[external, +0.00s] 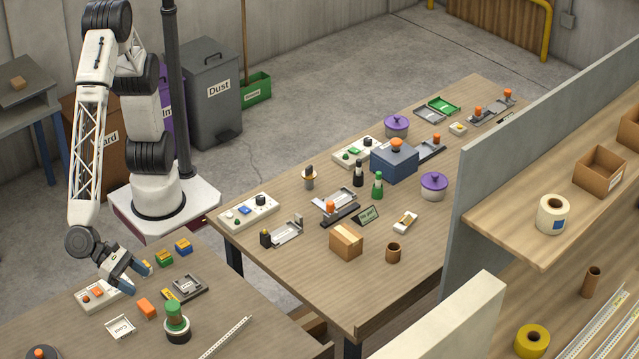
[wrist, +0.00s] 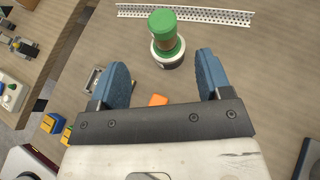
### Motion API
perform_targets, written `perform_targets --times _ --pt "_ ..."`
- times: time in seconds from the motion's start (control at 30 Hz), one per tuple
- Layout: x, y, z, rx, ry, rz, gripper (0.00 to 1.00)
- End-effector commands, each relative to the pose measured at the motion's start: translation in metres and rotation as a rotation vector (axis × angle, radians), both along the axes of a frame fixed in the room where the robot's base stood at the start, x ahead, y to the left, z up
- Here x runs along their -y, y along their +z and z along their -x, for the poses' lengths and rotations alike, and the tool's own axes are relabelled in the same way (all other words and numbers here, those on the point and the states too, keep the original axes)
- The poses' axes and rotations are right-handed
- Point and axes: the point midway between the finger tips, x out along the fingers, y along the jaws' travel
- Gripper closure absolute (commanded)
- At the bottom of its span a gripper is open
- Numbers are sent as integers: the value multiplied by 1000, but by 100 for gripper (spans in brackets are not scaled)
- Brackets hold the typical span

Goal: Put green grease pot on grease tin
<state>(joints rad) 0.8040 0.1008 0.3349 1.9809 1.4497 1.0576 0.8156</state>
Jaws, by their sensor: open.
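The green grease pot (external: 173,309) has a green top and a brownish body. It stands upright on the dark, white-rimmed grease tin (external: 177,335) near the front of the near table. In the wrist view the pot (wrist: 162,30) and the tin (wrist: 168,60) appear beyond my fingertips, with the pot's foot inside the tin's white rim. My gripper (external: 142,280) is open and empty, above the table and to the upper left of the pot. In the wrist view its two blue fingers (wrist: 163,62) are spread wide, apart from the pot and tin.
An orange block (external: 146,308), a grey tray-like fixture (external: 185,288), a white label card (external: 120,327) and a perforated white strip (external: 226,337) lie around the tin. Small blue (external: 183,246) and green (external: 164,257) boxes stand behind. The far table is crowded.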

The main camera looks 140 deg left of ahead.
Motion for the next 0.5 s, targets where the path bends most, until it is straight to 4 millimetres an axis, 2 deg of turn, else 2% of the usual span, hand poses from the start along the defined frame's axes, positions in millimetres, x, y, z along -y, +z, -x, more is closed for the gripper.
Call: perform_targets --times 0.17,0.27,0.5 --pt "-23 9 1 0 60 47 29" --pt "-49 18 3 -1 132 103 29" --pt "-138 46 21 8 400 313 29"
